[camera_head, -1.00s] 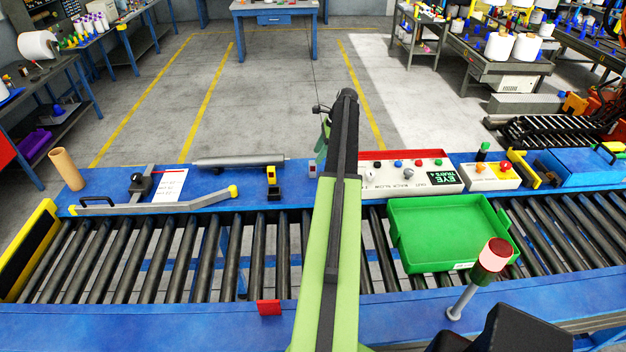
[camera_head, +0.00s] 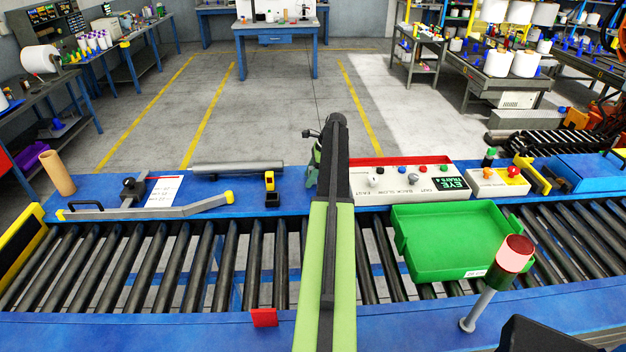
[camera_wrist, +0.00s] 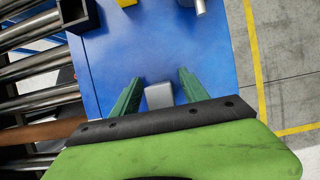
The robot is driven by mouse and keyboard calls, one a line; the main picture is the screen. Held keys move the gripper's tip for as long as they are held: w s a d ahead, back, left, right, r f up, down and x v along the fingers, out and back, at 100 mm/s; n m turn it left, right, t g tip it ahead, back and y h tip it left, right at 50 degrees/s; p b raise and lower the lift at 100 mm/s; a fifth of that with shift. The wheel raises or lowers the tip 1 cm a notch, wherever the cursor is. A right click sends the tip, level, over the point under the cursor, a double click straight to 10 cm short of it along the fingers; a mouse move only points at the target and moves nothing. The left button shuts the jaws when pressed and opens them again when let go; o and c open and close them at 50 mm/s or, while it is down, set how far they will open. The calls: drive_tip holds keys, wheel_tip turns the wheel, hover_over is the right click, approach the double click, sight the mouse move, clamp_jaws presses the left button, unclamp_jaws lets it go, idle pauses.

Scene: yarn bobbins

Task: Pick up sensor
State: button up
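A small grey block (camera_wrist: 160,97), which looks like the sensor, sits on the blue conveyor side table (camera_wrist: 205,55). In the wrist view it lies between the two green fingers of my gripper (camera_wrist: 160,77), with a gap on each side. The gripper is open and points down at the table. In the head view my gripper (camera_head: 314,168) is over the blue ledge, left of the control panel, and the block is hidden behind it. A yellow and black device (camera_head: 270,188) stands to its left.
A grey cylinder (camera_head: 238,168) lies behind the yellow device. To the right are a white control panel (camera_head: 400,182) and a green tray (camera_head: 450,260) on the rollers. The ledge around the block is fairly clear.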

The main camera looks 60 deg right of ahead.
sight(310, 169)
clamp_jaws()
drive_tip(key=shift+r, duration=0.1)
drive_tip(key=r+p, duration=0.2)
drive_tip(key=s+r+p, duration=0.1)
drive_tip(key=r+p, duration=0.2)
drive_tip(key=shift+r, duration=0.1)
drive_tip(key=s+d+r+p, duration=0.1)
drive_tip(key=s+r+p, duration=0.8)
drive_tip(key=s+p, duration=0.1)
drive_tip(key=shift+s+r, duration=0.3)
drive_tip(key=shift+s, duration=0.05)
drive_tip(key=shift+d, duration=0.1)
